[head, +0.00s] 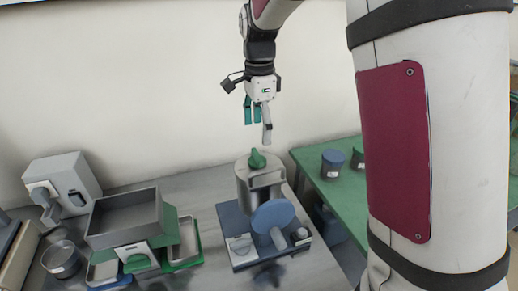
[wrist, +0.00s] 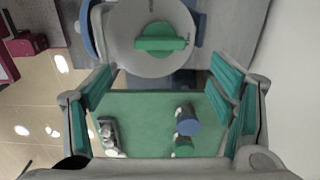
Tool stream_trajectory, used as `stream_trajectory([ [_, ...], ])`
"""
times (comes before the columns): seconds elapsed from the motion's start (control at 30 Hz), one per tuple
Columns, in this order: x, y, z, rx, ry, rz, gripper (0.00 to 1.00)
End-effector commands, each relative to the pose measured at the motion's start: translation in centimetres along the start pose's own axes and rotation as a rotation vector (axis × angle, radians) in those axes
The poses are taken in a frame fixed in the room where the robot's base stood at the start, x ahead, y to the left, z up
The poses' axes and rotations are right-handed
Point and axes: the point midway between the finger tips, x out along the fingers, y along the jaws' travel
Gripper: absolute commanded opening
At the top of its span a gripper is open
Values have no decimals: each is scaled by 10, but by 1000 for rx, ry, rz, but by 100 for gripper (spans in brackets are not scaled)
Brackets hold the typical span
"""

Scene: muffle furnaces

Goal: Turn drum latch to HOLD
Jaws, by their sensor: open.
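A grey metal drum (head: 262,182) stands upright on a blue base (head: 235,220), with a blue disc (head: 273,214) on its front side. The green latch (head: 257,159) sits on top of the drum. In the wrist view the latch (wrist: 160,44) is a green bar lying roughly crosswise on the round drum lid (wrist: 150,68), with small dark marks near it that are too small to read. My gripper (head: 258,124) is open and empty, pointing down above the drum and apart from the latch. In the wrist view the latch lies above the space between my green-padded fingers (wrist: 165,105).
A grey open bin (head: 125,222) on a green stand, trays and a grey box-shaped device (head: 62,187) stand at the left. A green table (head: 340,200) at the right bears a blue container (head: 332,163) and a green one. The wall is behind.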

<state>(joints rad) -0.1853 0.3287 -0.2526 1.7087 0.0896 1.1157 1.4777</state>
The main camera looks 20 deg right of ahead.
Motion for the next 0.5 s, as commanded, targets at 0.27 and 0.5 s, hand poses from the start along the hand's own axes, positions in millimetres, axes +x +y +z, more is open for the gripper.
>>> stream_trajectory([
  [0.27, 50, 2, 0, 0, -1, 4, 77],
  [0.5, 70, 0, 0, -1, -1, 0, 77],
])
